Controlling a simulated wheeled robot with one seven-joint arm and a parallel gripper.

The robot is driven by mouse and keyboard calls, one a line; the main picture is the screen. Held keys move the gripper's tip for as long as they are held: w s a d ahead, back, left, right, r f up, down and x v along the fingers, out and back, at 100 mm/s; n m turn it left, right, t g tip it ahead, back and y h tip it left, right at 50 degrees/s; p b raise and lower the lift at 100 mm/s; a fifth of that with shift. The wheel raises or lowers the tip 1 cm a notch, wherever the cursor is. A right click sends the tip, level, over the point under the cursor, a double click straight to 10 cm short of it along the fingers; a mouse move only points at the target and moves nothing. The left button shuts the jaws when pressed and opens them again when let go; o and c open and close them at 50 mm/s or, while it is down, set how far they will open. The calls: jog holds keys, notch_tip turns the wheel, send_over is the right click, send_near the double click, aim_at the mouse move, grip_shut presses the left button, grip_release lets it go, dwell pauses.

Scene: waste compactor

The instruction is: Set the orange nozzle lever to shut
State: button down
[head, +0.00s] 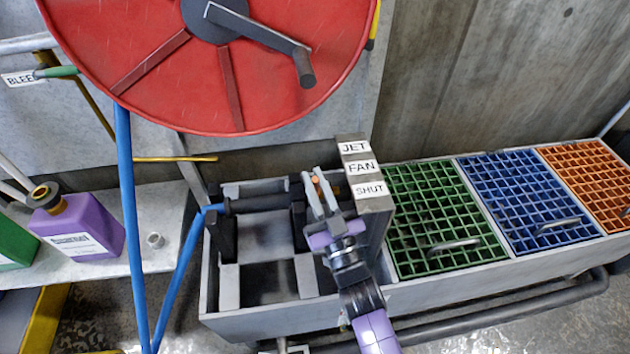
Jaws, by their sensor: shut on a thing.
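The orange nozzle lever (316,181) shows as a small orange bit between the fingers of my gripper (315,180). My gripper is shut on it, and the fingers and wrist hide most of the lever. A grey post to the right bears three labels, JET (354,147) at the top, FAN (361,167) in the middle and SHUT (369,189) at the bottom. The fingertips are left of the post, at about the height of FAN and SHUT in the picture. The dark nozzle (262,201) lies behind the fingers, with the blue hose (190,255) joined at its left end.
A red hose reel (205,70) with a crank hangs above. Green (432,215), blue (525,195) and orange (592,180) grates lie to the right in the grey trough. A purple jug (82,228) stands on a shelf at left. The post is close beside my gripper.

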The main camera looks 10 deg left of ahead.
jog(key=shift+f+b, duration=0.15)
jog(key=shift+b, duration=0.15)
jog(key=shift+s+f+b, duration=0.1)
jog(key=shift+f+b, duration=0.15)
jog(key=shift+b, duration=0.85)
jog(key=y+b, duration=0.1)
jog(key=b, duration=0.2)
jog(key=s+n+t+y+b, duration=0.1)
jog(key=b, duration=0.1)
jog(key=shift+d+t+b, duration=0.2)
jog(key=shift+t+b, duration=0.1)
jog(key=shift+b, duration=0.1)
jog(key=shift+r, duration=0.15)
jog(key=c, duration=1.4)
grip_release()
jog(key=shift+c, duration=0.2)
jog(key=shift+s, duration=0.1)
